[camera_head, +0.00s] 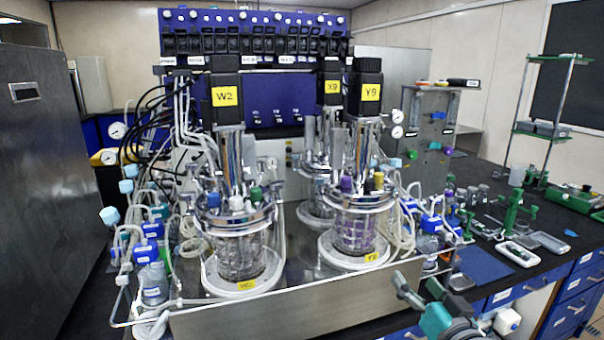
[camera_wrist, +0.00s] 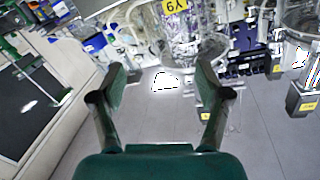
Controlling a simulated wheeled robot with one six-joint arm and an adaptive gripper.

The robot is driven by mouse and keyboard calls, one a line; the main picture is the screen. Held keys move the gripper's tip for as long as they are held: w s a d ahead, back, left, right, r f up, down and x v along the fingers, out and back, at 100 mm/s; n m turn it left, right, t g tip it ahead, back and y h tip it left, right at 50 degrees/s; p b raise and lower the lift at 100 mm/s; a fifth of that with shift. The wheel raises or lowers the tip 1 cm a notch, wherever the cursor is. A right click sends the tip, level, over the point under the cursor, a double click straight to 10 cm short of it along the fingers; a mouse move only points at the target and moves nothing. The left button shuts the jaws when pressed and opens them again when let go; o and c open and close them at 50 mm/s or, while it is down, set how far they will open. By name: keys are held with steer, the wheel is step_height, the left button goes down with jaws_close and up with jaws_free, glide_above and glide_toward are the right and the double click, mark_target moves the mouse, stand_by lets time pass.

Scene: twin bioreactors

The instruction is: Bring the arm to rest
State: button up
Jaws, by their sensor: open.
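My gripper (camera_head: 418,284) shows at the bottom right of the head view, in front of the bench's front edge and the bioreactors' metal tray. In the wrist view its two green fingers (camera_wrist: 160,76) stand wide apart with nothing between them. The wrist view is turned over, with an upside-down yellow Y9 label near its top edge. The floor or panel behind the fingers looks bare grey. The rest of my arm is mostly out of the head view.
Bioreactor W2 (camera_head: 238,250) and bioreactor Y9 (camera_head: 355,232) stand on the metal tray (camera_head: 300,307), with X9 (camera_head: 329,92) behind. Tubes and small bottles crowd both sides. A blue mat (camera_head: 484,264) and a white tray (camera_head: 518,253) lie on the black bench at right.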

steer(key=s+a+f+g+h, duration=0.1)
steer(key=s+a+f+h, duration=0.1)
steer(key=s+f, duration=1.9)
steer(key=s+f+n, duration=0.1)
steer(key=s, duration=1.1)
steer(key=s+a+f+n+g, duration=0.1)
steer(key=s, duration=1.2)
steer(key=shift+s+a+f+g, duration=0.15)
steer(key=shift+a+f+g, duration=0.1)
steer(key=shift+a+g, duration=0.05)
